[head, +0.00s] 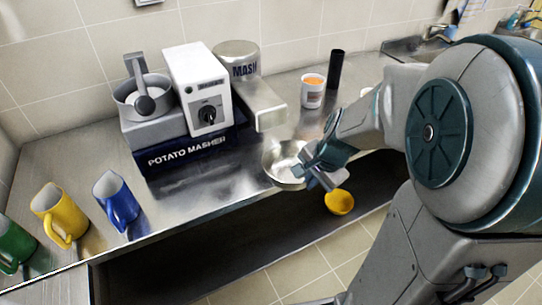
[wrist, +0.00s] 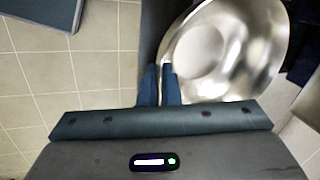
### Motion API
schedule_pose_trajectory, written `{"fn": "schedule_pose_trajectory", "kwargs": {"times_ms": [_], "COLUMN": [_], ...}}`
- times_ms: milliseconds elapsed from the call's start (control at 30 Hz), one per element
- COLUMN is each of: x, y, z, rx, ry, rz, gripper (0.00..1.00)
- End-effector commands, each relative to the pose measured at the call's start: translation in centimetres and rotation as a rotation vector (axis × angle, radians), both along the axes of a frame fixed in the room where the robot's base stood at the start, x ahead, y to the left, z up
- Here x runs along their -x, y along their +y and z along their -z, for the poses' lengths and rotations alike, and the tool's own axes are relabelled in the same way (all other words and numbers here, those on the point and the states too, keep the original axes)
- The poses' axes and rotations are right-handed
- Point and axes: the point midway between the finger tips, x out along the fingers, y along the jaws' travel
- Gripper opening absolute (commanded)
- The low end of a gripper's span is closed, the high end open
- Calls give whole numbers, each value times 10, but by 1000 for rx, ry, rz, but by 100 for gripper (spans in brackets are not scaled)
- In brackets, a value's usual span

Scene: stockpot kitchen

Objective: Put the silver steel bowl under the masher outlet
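The silver steel bowl (head: 275,163) is at the counter's front edge, in front of and a little right of the masher outlet (head: 271,119). My gripper (head: 309,163) is at the bowl's right side. In the wrist view, the two fingers (wrist: 160,84) are close together with the rim of the bowl (wrist: 235,50) between them. The bowl looks empty. I cannot tell whether it rests on the counter or is held just above it. The masher has a white control box (head: 200,85), a grey MASH cylinder (head: 238,70) and a dark base (head: 190,151) marked POTATO MASHER.
A blue mug (head: 117,203), a yellow mug (head: 60,212) and a green mug (head: 15,245) stand at the left. A white cup (head: 313,93) with orange contents and a black cylinder (head: 335,70) stand behind. A yellow bowl-like thing (head: 340,203) is below the counter edge.

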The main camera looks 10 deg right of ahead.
Motion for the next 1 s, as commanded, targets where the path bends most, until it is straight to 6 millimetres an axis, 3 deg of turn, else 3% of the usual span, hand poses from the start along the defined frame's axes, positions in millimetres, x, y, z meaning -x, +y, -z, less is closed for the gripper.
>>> {"fn": "schedule_pose_trajectory", "kwargs": {"times_ms": [200,433,767,900,1000], "x": [-48,-88,-110,-108,-108], "y": [30,54,67,65,65], "z": [-2,-1,-1,26,35], "rx": [1,1,0,0,0], "ry": [2,0,-1,3,0], "rz": [-7,-5,-4,-2,-2], "gripper": [0,0,0,0,0]}}
